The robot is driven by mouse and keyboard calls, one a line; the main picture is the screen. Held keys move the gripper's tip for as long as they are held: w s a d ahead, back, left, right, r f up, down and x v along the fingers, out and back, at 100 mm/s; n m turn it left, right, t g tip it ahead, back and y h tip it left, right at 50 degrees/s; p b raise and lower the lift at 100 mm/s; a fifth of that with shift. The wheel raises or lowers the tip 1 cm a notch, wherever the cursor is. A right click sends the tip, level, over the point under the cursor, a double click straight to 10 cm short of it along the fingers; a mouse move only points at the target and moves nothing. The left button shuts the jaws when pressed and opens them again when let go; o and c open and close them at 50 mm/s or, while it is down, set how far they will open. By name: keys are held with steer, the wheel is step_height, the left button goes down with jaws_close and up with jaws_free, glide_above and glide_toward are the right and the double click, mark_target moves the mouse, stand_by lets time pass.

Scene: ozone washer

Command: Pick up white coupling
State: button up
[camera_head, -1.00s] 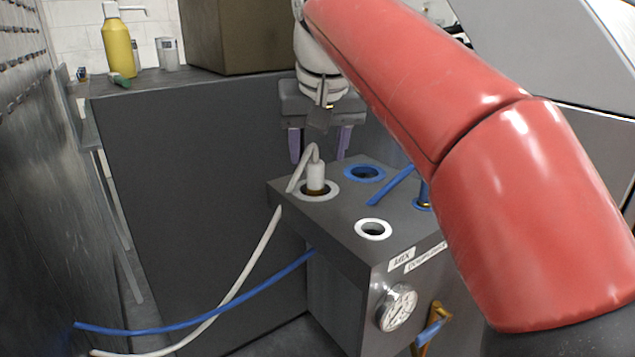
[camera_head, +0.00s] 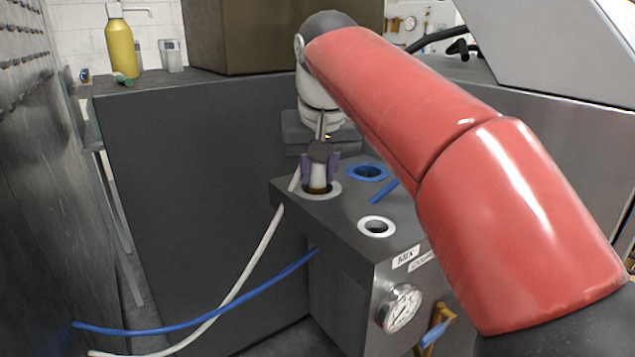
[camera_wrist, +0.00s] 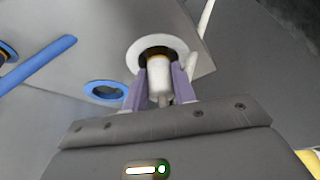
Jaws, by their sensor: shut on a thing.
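The white coupling (camera_head: 318,178) stands upright at the white-ringed hole at the back left of the grey box's top. A white hose runs from its top and hangs down to the left. My gripper (camera_head: 319,170) is over it, with its purple fingers on either side, shut on the coupling. In the wrist view the coupling (camera_wrist: 159,76) sits between the two purple fingers (camera_wrist: 160,88), its lower end at the dark hole inside the white ring (camera_wrist: 140,56).
The grey box (camera_head: 340,212) has a blue-ringed hole (camera_head: 368,173), an empty white-ringed hole (camera_head: 376,227) and a gauge (camera_head: 402,308). A blue hose (camera_head: 200,323) crosses low at the left. A yellow bottle (camera_head: 121,48) stands on the counter behind.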

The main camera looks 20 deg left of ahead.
steer(key=shift+c, duration=0.7)
steer(key=shift+r, duration=0.15)
